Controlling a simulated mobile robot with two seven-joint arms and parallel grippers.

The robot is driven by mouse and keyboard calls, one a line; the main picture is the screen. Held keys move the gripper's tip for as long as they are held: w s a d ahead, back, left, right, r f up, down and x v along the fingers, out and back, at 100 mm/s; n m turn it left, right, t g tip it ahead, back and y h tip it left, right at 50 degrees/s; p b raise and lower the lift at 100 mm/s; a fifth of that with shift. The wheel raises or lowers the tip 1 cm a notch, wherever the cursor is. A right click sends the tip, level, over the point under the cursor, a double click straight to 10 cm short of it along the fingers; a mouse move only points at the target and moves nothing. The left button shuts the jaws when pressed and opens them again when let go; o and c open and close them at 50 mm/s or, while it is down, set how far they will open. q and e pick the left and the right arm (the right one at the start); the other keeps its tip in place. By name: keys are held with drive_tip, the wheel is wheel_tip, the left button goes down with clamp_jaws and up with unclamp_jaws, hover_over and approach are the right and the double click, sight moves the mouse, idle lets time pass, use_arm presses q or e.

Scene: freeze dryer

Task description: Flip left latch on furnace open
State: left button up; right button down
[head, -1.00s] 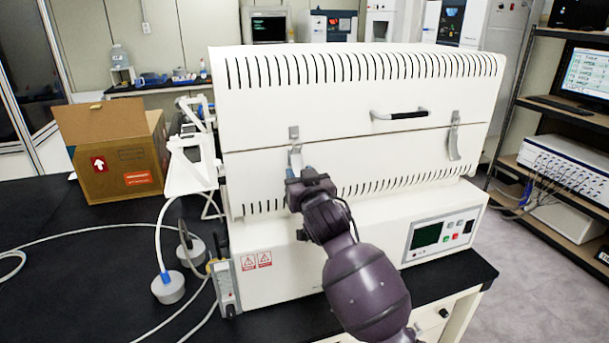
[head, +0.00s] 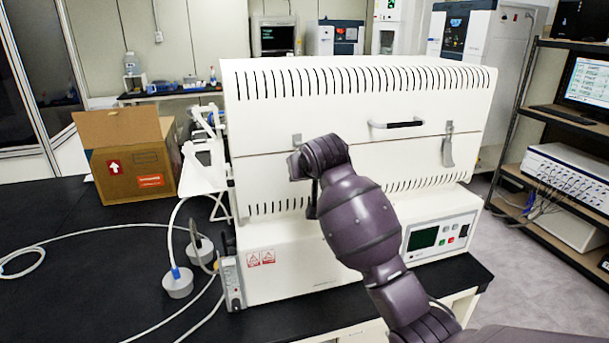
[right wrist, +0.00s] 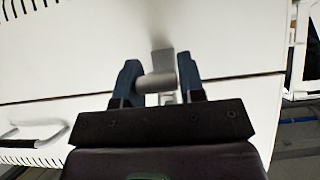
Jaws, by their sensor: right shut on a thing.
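The white furnace (head: 260,122) stands on the black bench in the head view. Its left latch has a small grey upper plate (head: 297,139) on the lid seam; the lower part is hidden behind my right gripper (head: 296,166). In the right wrist view the latch's grey lever (right wrist: 154,83) lies between the two blue-grey fingers of my right gripper (right wrist: 160,80), which is shut on it. The lever appears to stick out from the furnace front. The right latch (head: 448,150) hangs down against the front. My left gripper is not in view.
A black lid handle (head: 398,124) sits between the latches. A control panel (head: 440,235) is at lower right. A cardboard box (head: 125,165), white cables and round grey weights (head: 178,284) are left of the furnace. A shelf with instruments (head: 570,180) stands at right.

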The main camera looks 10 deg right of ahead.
drive_tip(key=shift+r+g, duration=0.3)
drive_tip(key=shift+g, duration=0.1)
drive_tip(key=c, duration=0.9)
unclamp_jaws()
drive_tip(key=shift+o, duration=0.2)
use_arm(q)
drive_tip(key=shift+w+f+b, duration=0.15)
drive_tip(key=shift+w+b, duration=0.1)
drive_tip(key=shift+b, duration=0.4)
use_arm(e)
drive_tip(key=v, duration=1.1)
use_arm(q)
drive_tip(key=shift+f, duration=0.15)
use_arm(e)
drive_tip(key=shift+w, duration=0.15)
